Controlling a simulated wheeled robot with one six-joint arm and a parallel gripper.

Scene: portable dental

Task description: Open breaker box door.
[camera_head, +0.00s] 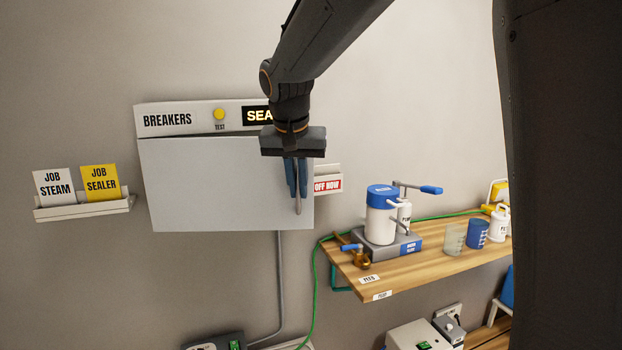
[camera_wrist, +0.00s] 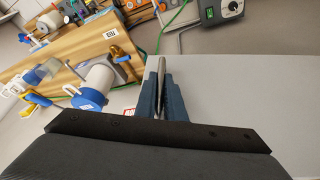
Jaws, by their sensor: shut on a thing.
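The breaker box (camera_head: 190,118) is on the wall, with a "BREAKERS" label, a yellow test button (camera_head: 219,114) and a lit display along its top. Its grey door (camera_head: 210,185) looks closed and covers the inside. My gripper (camera_head: 297,190) is at the door's right side, fingers pointing down. Its blue fingers are shut on the vertical metal door handle (camera_head: 298,207). In the wrist view the handle (camera_wrist: 161,75) lies between the two fingers (camera_wrist: 163,95), with the grey door (camera_wrist: 240,95) to the right.
A wooden shelf (camera_head: 430,258) to the right holds a blue-and-white machine (camera_head: 381,215), cups and a brass-coloured tool. A card rack (camera_head: 85,208) with two job cards is left of the box. A red-lettered sign (camera_head: 328,185) sits just right of the door. A green cable hangs below.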

